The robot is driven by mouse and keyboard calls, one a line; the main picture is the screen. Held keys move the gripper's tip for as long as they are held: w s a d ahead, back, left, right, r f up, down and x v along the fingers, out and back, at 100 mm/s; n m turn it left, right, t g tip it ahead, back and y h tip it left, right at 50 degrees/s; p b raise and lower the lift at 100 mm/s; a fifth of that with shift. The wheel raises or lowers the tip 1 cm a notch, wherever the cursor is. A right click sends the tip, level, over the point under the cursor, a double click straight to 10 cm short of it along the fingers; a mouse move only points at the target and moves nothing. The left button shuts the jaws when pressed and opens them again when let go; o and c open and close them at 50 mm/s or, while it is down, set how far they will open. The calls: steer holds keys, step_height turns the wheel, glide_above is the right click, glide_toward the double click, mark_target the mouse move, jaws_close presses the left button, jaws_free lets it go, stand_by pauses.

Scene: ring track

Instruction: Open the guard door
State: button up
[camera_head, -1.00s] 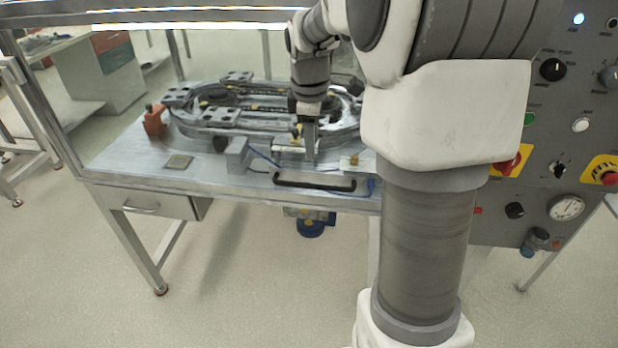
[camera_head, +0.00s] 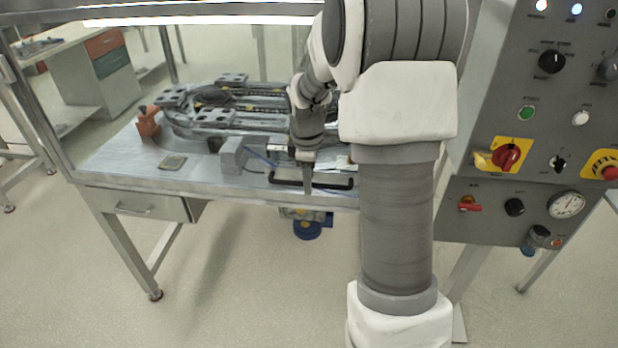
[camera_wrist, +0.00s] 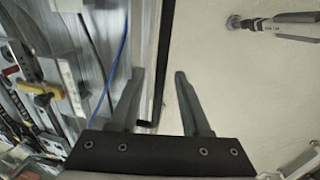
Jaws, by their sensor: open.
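A long black handle (camera_head: 335,185) runs level along the front of the work table, just above its edge; I take it as the guard door's handle. The door's clear panel is hard to make out. My gripper (camera_head: 307,184) points down at the middle of the handle. In the wrist view, the black handle (camera_wrist: 161,62) runs between the fingertips of my open gripper (camera_wrist: 160,76), with its bent end lower down between the fingers. The gripper is not closed on it, and I cannot tell whether either finger touches it.
The ring track (camera_head: 225,105) lies on the table behind the handle. A grey block (camera_head: 233,155) and an orange part (camera_head: 148,122) stand on the tabletop. A drawer (camera_head: 140,205) is below at left. A grey control panel (camera_head: 535,130) stands at right. Floor in front is clear.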

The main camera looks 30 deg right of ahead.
jaws_close()
stand_by(1.3)
